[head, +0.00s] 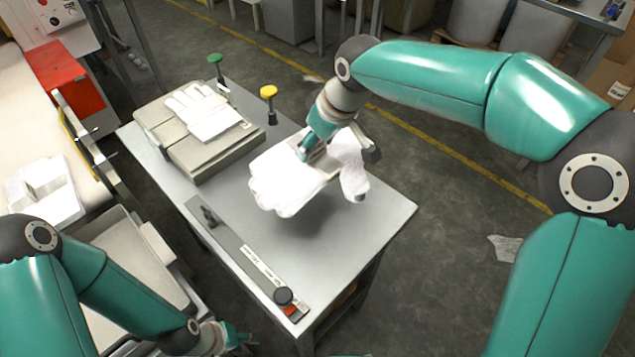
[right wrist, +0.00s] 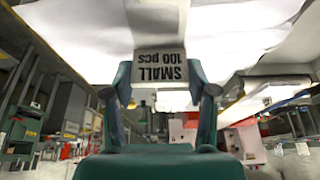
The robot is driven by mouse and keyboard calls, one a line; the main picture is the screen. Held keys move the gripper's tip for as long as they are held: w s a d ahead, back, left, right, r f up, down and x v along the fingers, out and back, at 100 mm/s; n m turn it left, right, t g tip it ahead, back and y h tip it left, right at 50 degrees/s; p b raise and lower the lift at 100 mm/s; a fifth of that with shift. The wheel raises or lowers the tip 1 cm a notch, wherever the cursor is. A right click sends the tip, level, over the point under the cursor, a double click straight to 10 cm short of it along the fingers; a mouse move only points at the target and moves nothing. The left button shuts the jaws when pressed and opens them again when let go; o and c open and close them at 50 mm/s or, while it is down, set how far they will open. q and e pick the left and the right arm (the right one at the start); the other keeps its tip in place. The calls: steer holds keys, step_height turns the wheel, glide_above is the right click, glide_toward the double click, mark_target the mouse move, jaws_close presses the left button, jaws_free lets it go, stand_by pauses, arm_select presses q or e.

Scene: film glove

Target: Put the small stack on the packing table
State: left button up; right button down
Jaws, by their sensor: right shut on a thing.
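My right gripper (head: 316,150) is shut on a stack of white gloves (head: 282,182) and holds it over the grey table (head: 380,215). In the right wrist view a label reading "SMALL 100 pcs" (right wrist: 160,70) sits between the fingers (right wrist: 160,88), with white glove material (right wrist: 80,30) spreading above. The stack hangs with its ends drooping on both sides of the gripper. Another glove stack (head: 205,112) lies on a beige scale-like box (head: 185,150) at the table's far left. My left gripper (head: 235,338) is low at the bottom edge, partly cut off; its fingers are too small to read.
A flat bar with a black knob (head: 283,295) lies along the table's front left. A green knob (head: 214,59) and a yellow knob (head: 268,91) stand on posts at the back. A conveyor with a white stack (head: 45,190) is at left. The table's right part is bare.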

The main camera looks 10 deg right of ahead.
mark_target(328, 167)
step_height(328, 167, down, 12)
steer(key=shift+a+f+b, duration=0.1)
steer(key=shift+b, duration=0.25)
steer(key=shift+c, duration=1.7)
jaws_free()
steer(key=v, duration=1.2)
steer(key=shift+s+f, duration=0.1)
steer(key=shift+s, duration=0.05)
